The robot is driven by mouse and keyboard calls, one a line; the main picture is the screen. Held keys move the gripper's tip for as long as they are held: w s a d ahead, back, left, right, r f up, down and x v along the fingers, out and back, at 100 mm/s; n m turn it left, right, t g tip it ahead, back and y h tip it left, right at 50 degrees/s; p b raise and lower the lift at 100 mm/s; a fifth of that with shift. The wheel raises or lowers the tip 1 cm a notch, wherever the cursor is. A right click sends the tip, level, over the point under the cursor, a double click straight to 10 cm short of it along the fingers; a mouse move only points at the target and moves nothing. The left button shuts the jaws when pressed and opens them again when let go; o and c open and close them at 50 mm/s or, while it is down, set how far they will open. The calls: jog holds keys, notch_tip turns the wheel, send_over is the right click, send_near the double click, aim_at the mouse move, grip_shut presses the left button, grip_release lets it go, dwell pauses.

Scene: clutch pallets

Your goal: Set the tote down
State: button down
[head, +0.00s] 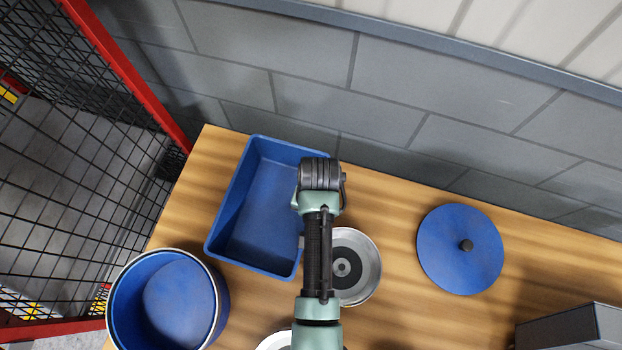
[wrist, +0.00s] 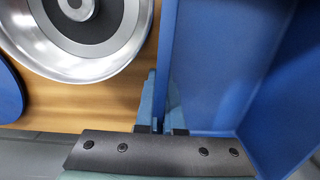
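The tote (head: 228,200) is an empty blue open box at the back left of the wooden table in the head view. Its wall (wrist: 168,50) runs between the two fingers of my gripper (wrist: 161,102) in the wrist view. One finger is inside the tote and one outside, close against the wall, so my gripper is shut on its right-hand wall as seen from the head. The arm hides the fingers in the head view. The tote looks roughly level; I cannot tell whether its bottom touches the table.
A metal clutch disc (head: 368,267) lies just right of the tote and shows in the wrist view (wrist: 120,62). A blue round bin (head: 220,310) stands front left. A blue round lid (head: 440,245) lies right on the wooden table (head: 400,215). A grey wall (head: 300,60) bounds the back.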

jog(key=shift+f, duration=1.7)
jog(key=shift+f, duration=0.1)
jog(key=c, duration=1)
grip_release()
jog(key=shift+c, duration=0.2)
